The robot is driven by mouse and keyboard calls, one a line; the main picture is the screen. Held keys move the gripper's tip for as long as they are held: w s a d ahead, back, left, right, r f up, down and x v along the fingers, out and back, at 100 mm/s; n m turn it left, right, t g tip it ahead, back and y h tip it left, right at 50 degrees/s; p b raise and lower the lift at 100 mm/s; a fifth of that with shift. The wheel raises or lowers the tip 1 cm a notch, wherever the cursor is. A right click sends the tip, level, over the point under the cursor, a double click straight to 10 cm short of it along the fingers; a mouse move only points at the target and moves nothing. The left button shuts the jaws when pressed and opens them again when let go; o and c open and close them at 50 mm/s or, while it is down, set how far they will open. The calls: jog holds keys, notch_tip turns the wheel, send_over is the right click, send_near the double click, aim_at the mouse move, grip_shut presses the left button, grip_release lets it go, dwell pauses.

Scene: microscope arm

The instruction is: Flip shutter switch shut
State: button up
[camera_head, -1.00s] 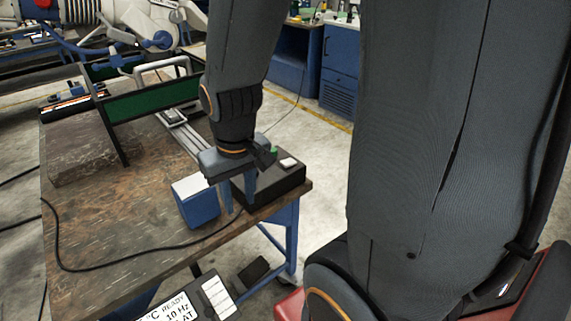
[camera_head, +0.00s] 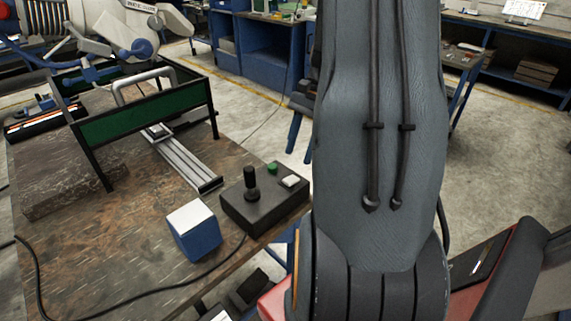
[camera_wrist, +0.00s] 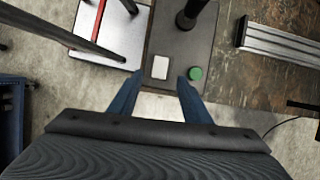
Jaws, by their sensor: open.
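The control box (camera_head: 250,215) is black and sits at the table's right corner. It bears a black joystick (camera_head: 251,183), a green button (camera_head: 272,167) and a white rocker switch (camera_head: 290,181), which I take as the shutter switch. My gripper (camera_head: 292,145) shows its blue fingers beyond the box, apart from it; my arm hides part of it. In the wrist view my gripper (camera_wrist: 160,76) has its fingers spread with nothing between them. The white switch (camera_wrist: 160,67) shows between the fingertips, and the green button (camera_wrist: 195,73) lies just right. Which way the switch is tipped is unclear.
A blue block with a white top (camera_head: 194,232) stands left of the box. A metal rail (camera_head: 185,160) and a green-panelled frame (camera_head: 145,118) stand farther back. A black cable (camera_head: 150,290) crosses the table (camera_head: 120,245) at the front.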

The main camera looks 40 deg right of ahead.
aim_at(292, 179)
jog(key=shift+d+p+x, duration=0.15)
jog(key=shift+p+x, duration=0.4)
jog(key=shift+x, duration=1.35)
jog(key=shift+d+p+x, duration=0.1)
jog(key=shift+p+x, duration=0.4)
jog(key=shift+x, duration=1.35)
jog(key=shift+f, duration=0.15)
